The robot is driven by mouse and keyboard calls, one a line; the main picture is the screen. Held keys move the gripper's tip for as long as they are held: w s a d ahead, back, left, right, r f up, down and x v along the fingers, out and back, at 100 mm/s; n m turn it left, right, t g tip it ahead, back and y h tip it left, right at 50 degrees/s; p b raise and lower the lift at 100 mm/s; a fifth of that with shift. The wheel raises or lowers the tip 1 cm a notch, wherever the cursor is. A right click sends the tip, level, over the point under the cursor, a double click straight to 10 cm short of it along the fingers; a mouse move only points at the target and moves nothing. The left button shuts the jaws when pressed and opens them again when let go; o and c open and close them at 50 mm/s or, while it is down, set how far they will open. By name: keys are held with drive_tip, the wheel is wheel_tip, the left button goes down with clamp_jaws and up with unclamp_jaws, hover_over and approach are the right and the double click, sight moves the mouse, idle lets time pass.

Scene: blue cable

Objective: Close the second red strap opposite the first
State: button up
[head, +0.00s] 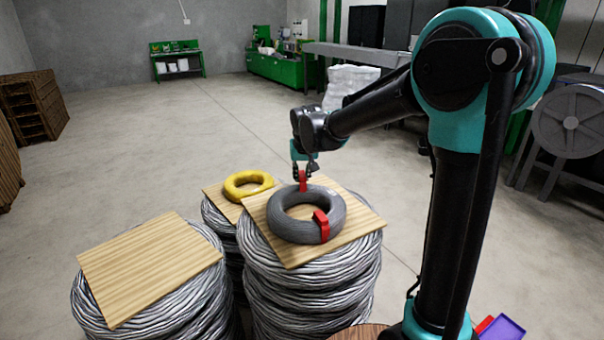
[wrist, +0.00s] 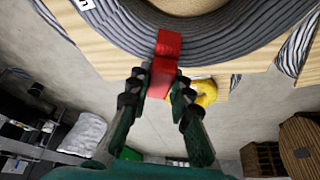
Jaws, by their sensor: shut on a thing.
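A dark grey cable coil (head: 283,228) lies flat on a square wooden board (head: 362,222). One red strap (head: 321,225) is wrapped around the coil's near right side. Another red strap (head: 303,182) stands up at the coil's far side, under my gripper (head: 305,172). In the wrist view this strap (wrist: 168,45) crosses the outer edge of the coil (wrist: 228,42), and its end sits between the fingers of my gripper (wrist: 159,88). My gripper is shut on that end. Whether the strap is fully wrapped around the coil cannot be seen.
The board rests on a stack of grey cable coils (head: 310,295). A yellow coil (head: 248,184) lies on another board behind left. An empty wooden board (head: 150,265) tops a stack at front left.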

drive_tip(key=shift+f, duration=0.65)
drive_tip(key=shift+r, duration=1.2)
idle(0.8)
drive_tip(key=shift+f, duration=0.3)
drive_tip(key=shift+f, duration=0.35)
drive_tip(key=shift+f, duration=0.55)
idle(0.5)
drive_tip(key=shift+r, duration=0.25)
drive_tip(key=shift+r, duration=0.3)
drive_tip(key=shift+r, duration=0.65)
idle(0.4)
drive_tip(key=shift+f, duration=0.45)
